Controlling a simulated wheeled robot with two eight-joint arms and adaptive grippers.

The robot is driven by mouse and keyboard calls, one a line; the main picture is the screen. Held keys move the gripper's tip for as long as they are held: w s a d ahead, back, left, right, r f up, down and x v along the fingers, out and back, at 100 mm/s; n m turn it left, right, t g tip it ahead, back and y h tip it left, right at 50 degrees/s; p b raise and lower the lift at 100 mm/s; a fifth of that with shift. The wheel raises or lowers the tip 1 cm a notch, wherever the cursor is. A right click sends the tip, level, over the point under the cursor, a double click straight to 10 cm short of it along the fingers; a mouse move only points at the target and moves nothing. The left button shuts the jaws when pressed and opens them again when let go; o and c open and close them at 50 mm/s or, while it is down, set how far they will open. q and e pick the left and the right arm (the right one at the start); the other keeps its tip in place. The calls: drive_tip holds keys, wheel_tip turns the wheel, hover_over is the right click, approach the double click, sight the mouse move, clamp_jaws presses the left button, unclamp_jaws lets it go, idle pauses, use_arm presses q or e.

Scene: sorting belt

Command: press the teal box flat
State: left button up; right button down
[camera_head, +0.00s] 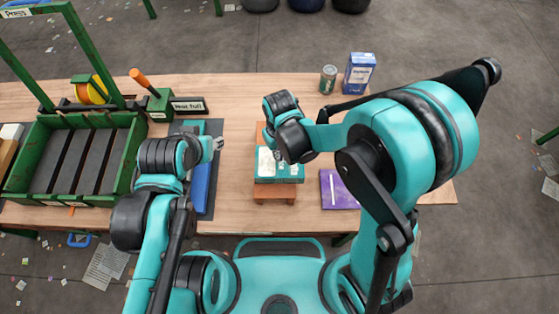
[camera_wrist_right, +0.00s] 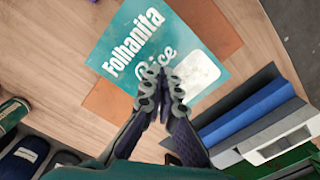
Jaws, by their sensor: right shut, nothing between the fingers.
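The teal box (camera_head: 277,179), with a white label patch, lies on an orange-brown board (camera_head: 275,193) at the middle of the table. In the right wrist view the teal box (camera_wrist_right: 122,45) fills the upper middle, with "Folhanita" and "Rice" lettering on its face. My right gripper (camera_wrist_right: 162,78) is shut and empty, its fingertips over the box's near part. In the head view my right gripper (camera_head: 285,158) is above the box, partly hidden by its wrist. I cannot tell if it touches. My left gripper (camera_head: 212,146) is left of the box; its fingers are too small to read.
A purple flat item (camera_head: 338,190) lies right of the box. A blue carton (camera_head: 359,73) and a can (camera_head: 327,79) stand at the back. A blue item (camera_head: 200,187) lies on a grey mat at left, beside a green crate (camera_head: 128,155). Bare table lies behind the box.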

sight(280, 164)
drive_tip(key=shift+f+b, duration=0.8)
drive_tip(key=shift+f, duration=0.05)
drive_tip(key=shift+f, duration=0.35)
drive_tip(key=shift+f+b, duration=0.5)
drive_tip(key=shift+b, duration=0.25)
drive_tip(key=shift+r, duration=0.1)
wheel_tip(280, 164, up, 8)
drive_tip(key=p, duration=0.6)
drive_tip(key=shift+r, duration=0.15)
